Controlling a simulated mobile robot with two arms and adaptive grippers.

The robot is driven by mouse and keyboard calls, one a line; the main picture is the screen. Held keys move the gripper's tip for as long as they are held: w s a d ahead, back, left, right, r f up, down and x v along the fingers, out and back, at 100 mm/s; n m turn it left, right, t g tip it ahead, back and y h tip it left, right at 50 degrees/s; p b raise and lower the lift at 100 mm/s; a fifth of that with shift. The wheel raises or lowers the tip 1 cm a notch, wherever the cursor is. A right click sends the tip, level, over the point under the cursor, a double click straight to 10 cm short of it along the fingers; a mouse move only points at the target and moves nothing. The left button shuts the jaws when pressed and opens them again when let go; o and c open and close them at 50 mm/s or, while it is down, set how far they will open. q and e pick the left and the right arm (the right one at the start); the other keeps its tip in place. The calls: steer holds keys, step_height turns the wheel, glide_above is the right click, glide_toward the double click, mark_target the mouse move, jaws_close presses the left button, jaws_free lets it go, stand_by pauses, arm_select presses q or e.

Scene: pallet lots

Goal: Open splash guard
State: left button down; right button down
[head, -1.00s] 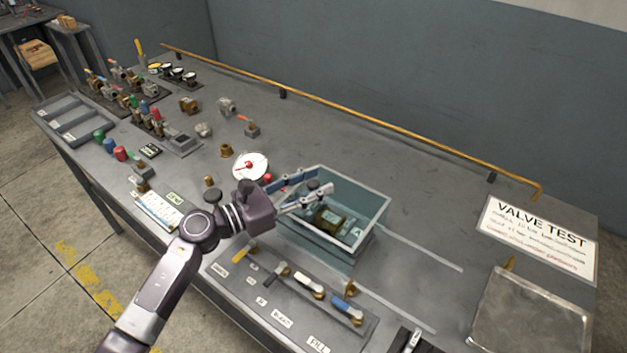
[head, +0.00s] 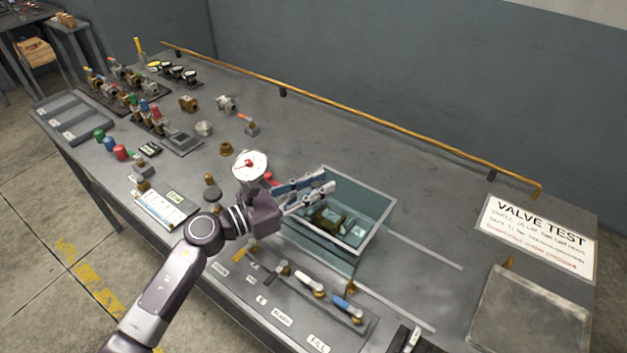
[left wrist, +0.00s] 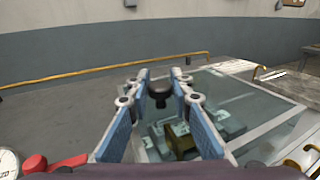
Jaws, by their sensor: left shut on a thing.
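The splash guard is a clear, box-like cover with a pale rim (head: 376,228), standing in the middle of the bench. It also shows in the left wrist view (left wrist: 262,128). A dark valve-like part (head: 327,218) is seen inside it through the clear walls. My left gripper (head: 327,181) reaches over the guard's left side. Its blue-padded fingers (left wrist: 160,82) are shut on a black knob (left wrist: 159,90) of the guard. In the head view the fingers largely hide the knob. My right gripper is in neither view.
A row of lever valves (head: 312,284) stands in front of the guard. A white gauge (head: 250,166) stands at its left. Two pale lines run right from the guard over bare bench. A VALVE TEST sign (head: 540,236) and a grey plate (head: 530,312) are at the right.

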arm_select(q)
steer(key=s+d+p, duration=0.4)
steer(key=s+d, duration=0.6)
steer(key=d, duration=0.4)
steer(key=shift+s+d, duration=0.3)
steer(key=shift+s, duration=0.05)
steer(key=shift+f, duration=0.1)
steer(key=c, duration=1.8)
jaws_free()
steer(key=shift+o, duration=0.3)
